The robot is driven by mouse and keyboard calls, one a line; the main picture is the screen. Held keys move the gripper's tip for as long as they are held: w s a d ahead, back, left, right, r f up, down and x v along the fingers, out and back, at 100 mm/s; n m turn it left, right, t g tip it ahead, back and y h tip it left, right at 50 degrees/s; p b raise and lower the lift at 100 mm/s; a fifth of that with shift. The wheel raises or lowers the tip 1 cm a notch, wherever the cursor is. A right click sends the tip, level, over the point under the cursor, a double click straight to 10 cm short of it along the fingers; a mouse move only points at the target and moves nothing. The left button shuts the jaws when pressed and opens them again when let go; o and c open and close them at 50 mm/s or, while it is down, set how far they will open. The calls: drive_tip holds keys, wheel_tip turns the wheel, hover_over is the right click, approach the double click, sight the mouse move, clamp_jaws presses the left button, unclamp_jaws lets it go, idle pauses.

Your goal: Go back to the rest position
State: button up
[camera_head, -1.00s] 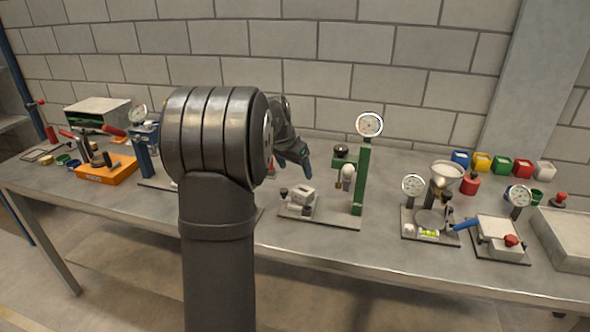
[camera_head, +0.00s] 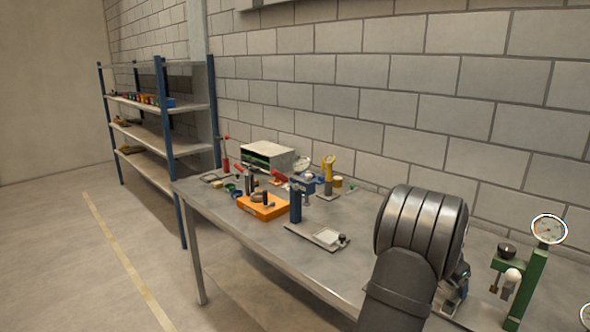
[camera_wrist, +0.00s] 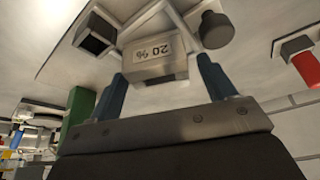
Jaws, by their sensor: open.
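My gripper (camera_wrist: 165,84) is open, its two blue fingers spread apart in the wrist view. A pale grey block with a "20 %" label (camera_wrist: 155,57) shows just past the fingertips, between them in the picture. I cannot tell whether the fingers touch it. The block sits with a dark round knob (camera_wrist: 215,30) and a black square-ended part (camera_wrist: 96,34) on a light plate. In the head view my arm covers most of the gripper, at the right over the bench.
The metal bench (camera_head: 235,213) runs along a block wall. A green stand with a dial (camera_head: 527,285) is right of my arm. An orange box (camera_head: 262,207), a blue post (camera_head: 295,203) and a grey cabinet (camera_head: 268,157) stand farther left. A shelf rack (camera_head: 150,140) stands beyond.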

drive_tip(key=shift+r, duration=1.5)
drive_tip(key=shift+f, duration=0.1)
